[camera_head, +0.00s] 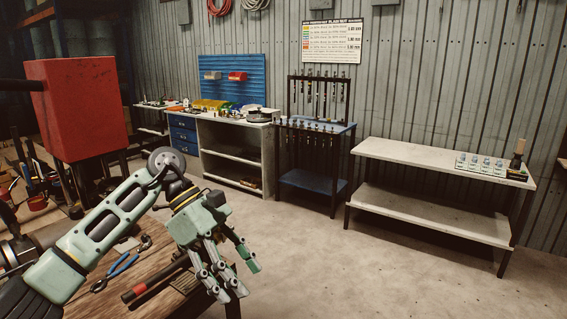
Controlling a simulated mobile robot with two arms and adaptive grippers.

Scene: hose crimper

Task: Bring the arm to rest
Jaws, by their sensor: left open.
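My left arm comes in from the lower left of the head view. Its green and grey left gripper (234,277) hangs with its fingers pointing down, open and with nothing seen between them. It is over or just beside the right end of a wooden table (170,302); the exact height cannot be told. My right gripper is not in view.
Blue-handled pliers (122,266) and a red-ended dark tool (150,284) lie on the wooden table. A red box-shaped machine (82,105) stands at the left. A bench (430,160), tool rack (318,125) and workbench (235,150) line the wall. The floor (330,265) between is clear.

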